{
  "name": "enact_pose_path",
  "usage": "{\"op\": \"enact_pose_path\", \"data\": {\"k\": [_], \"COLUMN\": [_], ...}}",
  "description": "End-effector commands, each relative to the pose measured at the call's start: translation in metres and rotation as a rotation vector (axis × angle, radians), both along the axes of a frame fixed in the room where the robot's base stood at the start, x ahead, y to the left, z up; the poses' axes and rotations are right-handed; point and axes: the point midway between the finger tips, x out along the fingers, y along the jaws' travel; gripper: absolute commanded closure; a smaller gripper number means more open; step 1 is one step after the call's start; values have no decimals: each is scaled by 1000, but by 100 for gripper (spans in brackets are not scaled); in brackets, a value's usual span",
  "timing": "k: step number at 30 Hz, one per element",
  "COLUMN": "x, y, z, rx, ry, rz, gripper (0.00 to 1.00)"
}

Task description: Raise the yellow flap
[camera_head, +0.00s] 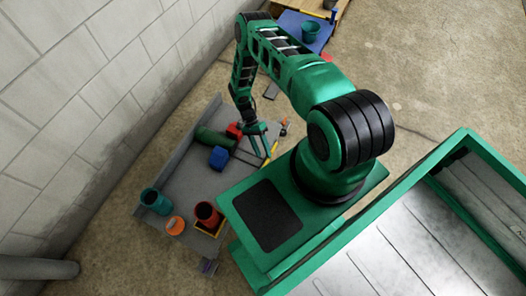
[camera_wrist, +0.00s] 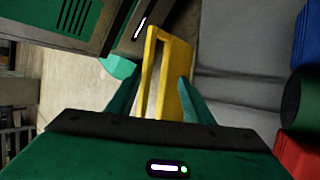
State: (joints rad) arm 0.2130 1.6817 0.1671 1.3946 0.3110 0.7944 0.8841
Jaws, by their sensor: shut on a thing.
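The yellow flap (camera_wrist: 174,80) shows in the wrist view as an upright yellow piece with a long slot, between my two green fingers. My gripper (camera_wrist: 152,88) is shut on it. In the head view my gripper (camera_head: 262,148) reaches down at the right edge of a grey tray, and only a thin yellow strip of the flap (camera_head: 273,151) shows there. Its lower part and its hinge are hidden by my gripper.
The grey tray (camera_head: 180,185) holds a blue block (camera_head: 218,157), a red block (camera_head: 234,131), a green cylinder (camera_head: 214,139), a teal cup (camera_head: 155,201), a red-brown cup (camera_head: 207,214) and an orange thing (camera_head: 175,225). A block wall (camera_head: 80,90) rises at left.

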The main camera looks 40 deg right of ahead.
Motion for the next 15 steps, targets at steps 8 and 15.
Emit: {"op": "enact_pose_path", "data": {"k": [8,15], "x": [25,38], "y": [-3,-3], "z": [1,5], "rx": [-6,-9], "ry": [-23,-22], "rz": [2,2], "gripper": [70,70]}}
